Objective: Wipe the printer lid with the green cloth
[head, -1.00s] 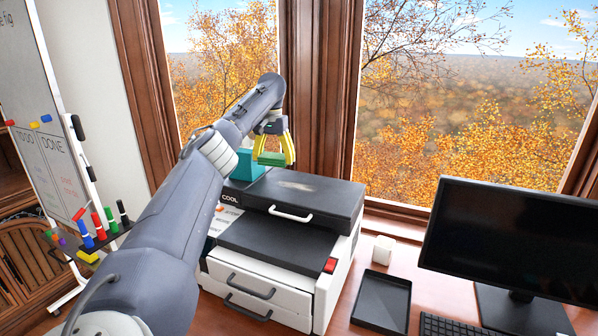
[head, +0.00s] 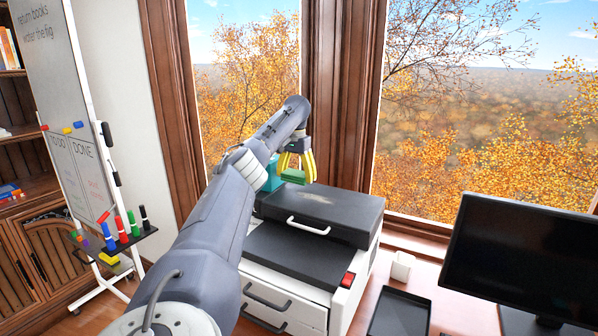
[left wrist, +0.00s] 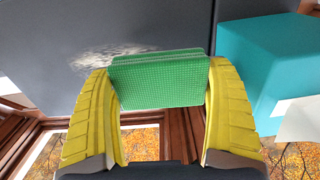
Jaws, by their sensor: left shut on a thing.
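My left gripper (head: 296,168) has yellow fingers shut on the folded green cloth (head: 293,176). In the left wrist view the cloth (left wrist: 160,80) spans between the two fingertips (left wrist: 160,85). The dark printer lid (head: 345,211) has a white handle at its front. The gripper is over the lid's back left part; whether the cloth touches the lid I cannot tell. A pale dusty smudge (head: 318,198) lies on the lid, and it also shows in the left wrist view (left wrist: 105,48), just beyond the cloth. My right gripper is not in view.
A teal box (head: 271,177) stands beside the lid at the back left, close to the gripper. A black tray (head: 400,315), a small white block (head: 402,266) and a monitor (head: 530,255) are to the right. A whiteboard (head: 60,100) with markers stands at the left.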

